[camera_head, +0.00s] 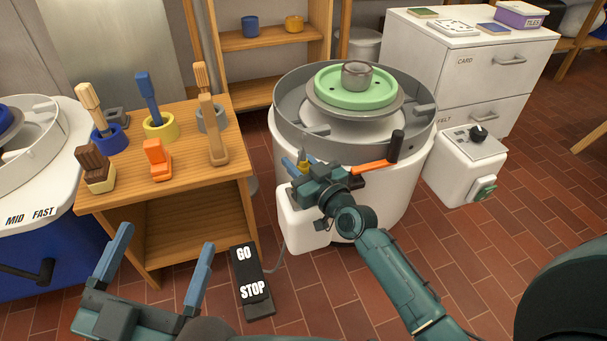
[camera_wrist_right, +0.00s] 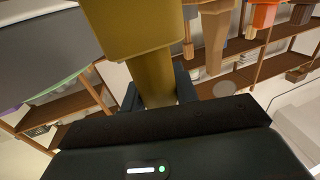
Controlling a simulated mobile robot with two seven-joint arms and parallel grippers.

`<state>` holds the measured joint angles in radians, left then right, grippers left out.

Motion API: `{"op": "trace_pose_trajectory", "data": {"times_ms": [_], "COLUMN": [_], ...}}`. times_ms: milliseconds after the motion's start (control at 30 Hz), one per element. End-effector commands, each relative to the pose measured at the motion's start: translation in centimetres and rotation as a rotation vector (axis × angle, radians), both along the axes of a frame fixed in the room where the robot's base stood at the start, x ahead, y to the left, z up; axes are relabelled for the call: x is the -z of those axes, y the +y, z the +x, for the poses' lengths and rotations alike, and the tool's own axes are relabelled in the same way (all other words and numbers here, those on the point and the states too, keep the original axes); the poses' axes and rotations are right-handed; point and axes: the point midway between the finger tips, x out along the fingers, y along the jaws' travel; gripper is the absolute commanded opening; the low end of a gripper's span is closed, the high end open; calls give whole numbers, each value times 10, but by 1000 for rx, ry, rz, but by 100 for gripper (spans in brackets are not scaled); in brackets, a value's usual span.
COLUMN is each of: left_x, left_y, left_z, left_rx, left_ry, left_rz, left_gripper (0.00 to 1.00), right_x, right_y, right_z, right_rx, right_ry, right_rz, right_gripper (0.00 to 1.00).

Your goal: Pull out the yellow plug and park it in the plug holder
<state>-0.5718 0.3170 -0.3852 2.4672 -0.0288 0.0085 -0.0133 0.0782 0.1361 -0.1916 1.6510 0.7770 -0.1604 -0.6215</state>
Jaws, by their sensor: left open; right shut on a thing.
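The yellow plug (camera_head: 303,155) shows as a small yellow tip at the front left of the wheel's grey splash pan (camera_head: 283,120). My right gripper (camera_head: 302,166) is shut on it, and the jaws hide most of it. In the right wrist view the plug (camera_wrist_right: 140,35) is a wide olive-yellow block with a narrower stem between the fingers (camera_wrist_right: 160,90). I cannot tell whether it is seated or free. My left gripper (camera_head: 166,240) is open and empty in front of the wooden table. I cannot tell which thing is the plug holder.
The wooden table (camera_head: 205,180) holds brushes and tools in coloured holders. A GO/STOP pedal (camera_head: 253,285) lies on the brick floor, which is open at right.

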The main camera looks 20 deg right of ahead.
Motion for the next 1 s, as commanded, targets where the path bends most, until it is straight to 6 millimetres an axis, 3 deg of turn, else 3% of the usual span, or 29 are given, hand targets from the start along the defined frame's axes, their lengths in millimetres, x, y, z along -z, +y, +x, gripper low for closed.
{"op": "trace_pose_trajectory", "data": {"times_ms": [367,500,600,700,1000], "left_x": [-4,-16,-1,-1,2], "left_y": [0,1,5,7,10], "left_z": [1,2,-2,-2,-4], "left_rx": [-6,-16,-42,-56,-71], "left_ry": [5,10,56,54,50], "left_rz": [-3,14,55,88,138], "left_gripper": [91,91,91,91,91], "right_x": [-8,-34,-56,-75,-101], "right_y": [0,0,0,0,0], "right_z": [0,0,0,0,0], "right_rx": [0,0,0,0,0], "right_ry": [-1,-2,-3,-3,-1], "right_rz": [0,2,2,1,1], "right_gripper": [7,7,7,7,7]}}
